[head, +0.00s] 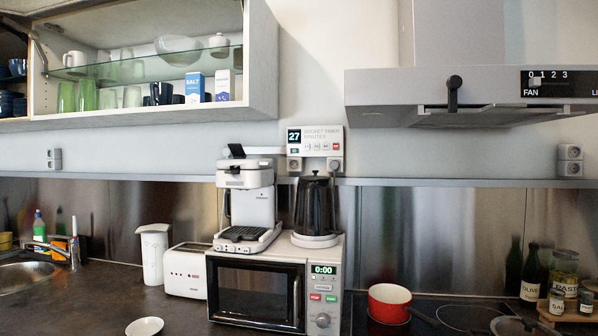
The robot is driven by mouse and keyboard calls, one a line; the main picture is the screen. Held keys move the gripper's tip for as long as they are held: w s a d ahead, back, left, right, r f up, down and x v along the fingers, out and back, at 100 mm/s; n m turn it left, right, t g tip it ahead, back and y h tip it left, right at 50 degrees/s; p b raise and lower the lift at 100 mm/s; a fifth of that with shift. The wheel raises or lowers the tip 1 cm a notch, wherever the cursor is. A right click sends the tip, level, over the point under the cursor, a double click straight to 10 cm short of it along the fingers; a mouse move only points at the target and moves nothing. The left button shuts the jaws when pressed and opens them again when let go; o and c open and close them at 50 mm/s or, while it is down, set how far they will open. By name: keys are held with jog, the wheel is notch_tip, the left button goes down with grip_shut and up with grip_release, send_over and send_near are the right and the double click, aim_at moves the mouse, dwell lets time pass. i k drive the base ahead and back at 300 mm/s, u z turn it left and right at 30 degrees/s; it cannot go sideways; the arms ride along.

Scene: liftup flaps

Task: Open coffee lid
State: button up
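The white coffee machine (253,207) stands upright on top of the microwave's left half in the head view. A small dark flap-like part (236,151) sticks up at a tilt from its top. Whether this part is the coffee lid, and whether the lid is open or shut, I cannot tell at this size. The machine's upper body (245,174) is white, with a dark tray (242,235) at its base. My gripper is not in view.
The microwave (253,292) stands on the dark counter. A black kettle (315,205) stands right of the coffee machine, below a socket timer (315,140). A shelf edge (400,182) runs behind. A toaster (185,270) is left; a red pot (388,303) is right.

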aim_at(222, 163)
jog(key=z, duration=1.7)
jog(key=k, duration=1.2)
jog(key=u, duration=1.2)
jog(key=i, duration=1)
